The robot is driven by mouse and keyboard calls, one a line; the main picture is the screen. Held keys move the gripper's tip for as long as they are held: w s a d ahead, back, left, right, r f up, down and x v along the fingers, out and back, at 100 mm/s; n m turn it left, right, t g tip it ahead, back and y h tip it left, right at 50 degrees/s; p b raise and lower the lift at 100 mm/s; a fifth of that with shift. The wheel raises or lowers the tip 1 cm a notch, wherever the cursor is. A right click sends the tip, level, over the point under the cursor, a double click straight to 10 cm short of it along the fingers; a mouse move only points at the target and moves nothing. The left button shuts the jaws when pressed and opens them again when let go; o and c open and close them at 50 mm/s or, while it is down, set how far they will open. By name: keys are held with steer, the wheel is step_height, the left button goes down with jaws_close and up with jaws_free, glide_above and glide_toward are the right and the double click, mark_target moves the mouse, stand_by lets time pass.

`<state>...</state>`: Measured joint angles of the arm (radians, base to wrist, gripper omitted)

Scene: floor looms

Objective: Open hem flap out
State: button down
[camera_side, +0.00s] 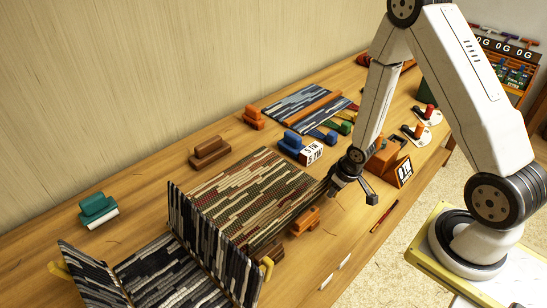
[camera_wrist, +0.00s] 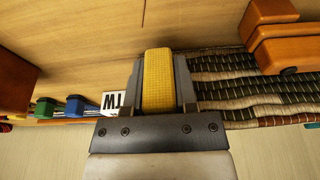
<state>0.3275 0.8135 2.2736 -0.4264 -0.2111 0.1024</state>
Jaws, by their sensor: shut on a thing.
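A striped woven piece (camera_side: 245,190) in green, tan and red lies flat in the middle of the bench. My gripper (camera_side: 352,178) is low at the woven piece's right corner. In the wrist view my gripper (camera_wrist: 158,85) is shut on a yellow woven tab (camera_wrist: 158,78), beside dark and cream striped weave (camera_wrist: 225,92). The side view hides this tab behind the jaws, and I cannot tell which flap it joins.
Orange clamps (camera_side: 305,220) and a brown clamp (camera_side: 210,152) stand by the weave. A white-lettered block (camera_side: 312,154), a blue clamp (camera_side: 292,141) and an orange box (camera_side: 384,155) are near my gripper. Another dark striped piece (camera_side: 170,275) lies at front left.

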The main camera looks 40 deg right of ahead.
stand_by(0.4)
steer(key=shift+c, duration=2)
jaws_free()
steer(key=shift+w, duration=0.1)
steer(key=shift+s+f, duration=0.15)
steer(key=shift+s, duration=0.1)
steer(key=shift+s+f+t, duration=0.15)
steer(key=shift+s+t, duration=0.05)
steer(key=shift+t, duration=0.5)
